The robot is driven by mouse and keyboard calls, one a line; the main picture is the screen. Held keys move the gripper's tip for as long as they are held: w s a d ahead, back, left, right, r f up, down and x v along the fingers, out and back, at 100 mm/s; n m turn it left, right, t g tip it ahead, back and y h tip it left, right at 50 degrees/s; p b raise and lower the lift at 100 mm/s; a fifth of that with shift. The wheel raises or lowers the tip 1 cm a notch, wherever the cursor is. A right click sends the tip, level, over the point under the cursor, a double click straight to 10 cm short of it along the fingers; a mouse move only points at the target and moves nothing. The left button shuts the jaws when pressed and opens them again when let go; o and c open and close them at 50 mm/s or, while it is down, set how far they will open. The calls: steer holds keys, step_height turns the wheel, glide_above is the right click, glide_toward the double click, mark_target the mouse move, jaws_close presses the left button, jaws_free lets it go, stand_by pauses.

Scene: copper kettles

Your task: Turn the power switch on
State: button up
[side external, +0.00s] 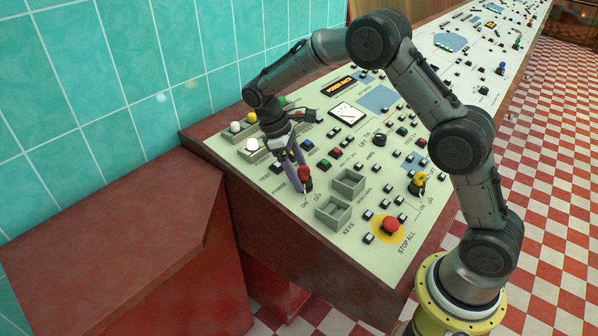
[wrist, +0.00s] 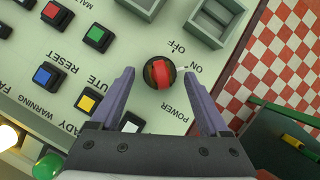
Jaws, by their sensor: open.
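The power switch is a round rotary knob with a red grip bar (side external: 305,174) near the front left of the control panel. It also shows in the wrist view (wrist: 160,71), with ON and OFF printed on one side and POWER below. Its red bar stands close to upright in that view; I cannot tell which label it points at. My gripper (side external: 297,178) is open and reaches down over the switch. In the wrist view its two purple fingers (wrist: 159,76) stand on either side of the knob, with visible gaps. I cannot tell the height of the fingertips exactly.
Two grey open bins (side external: 348,182) and a red STOP ALL button (side external: 391,224) lie right of the switch. A yellow key switch (side external: 419,181) is farther right. Small coloured push buttons (side external: 323,163) and round lamps (side external: 252,145) surround the gripper.

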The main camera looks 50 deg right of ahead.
steer(key=v, duration=1.3)
steer(key=shift+w+r, duration=0.2)
steer(key=shift+r, duration=0.15)
steer(key=shift+a, duration=0.15)
